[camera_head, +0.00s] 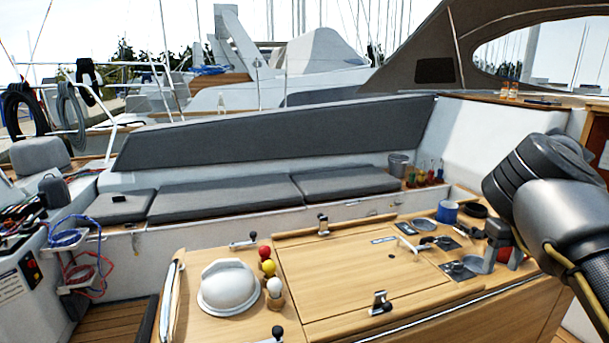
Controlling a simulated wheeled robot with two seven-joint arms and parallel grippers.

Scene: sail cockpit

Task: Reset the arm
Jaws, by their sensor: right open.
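My right arm (560,205), black and grey with a yellow cable, comes in from the right edge, bent over the right end of the wooden table. My right gripper (490,256) seems to be the small grey and dark part low over the table's right end, partly hidden by the arm. It is open, and I see nothing held in it. My left gripper and left arm are not in view.
A grey-cushioned bench (225,196) stands behind. The table's middle is mostly clear.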

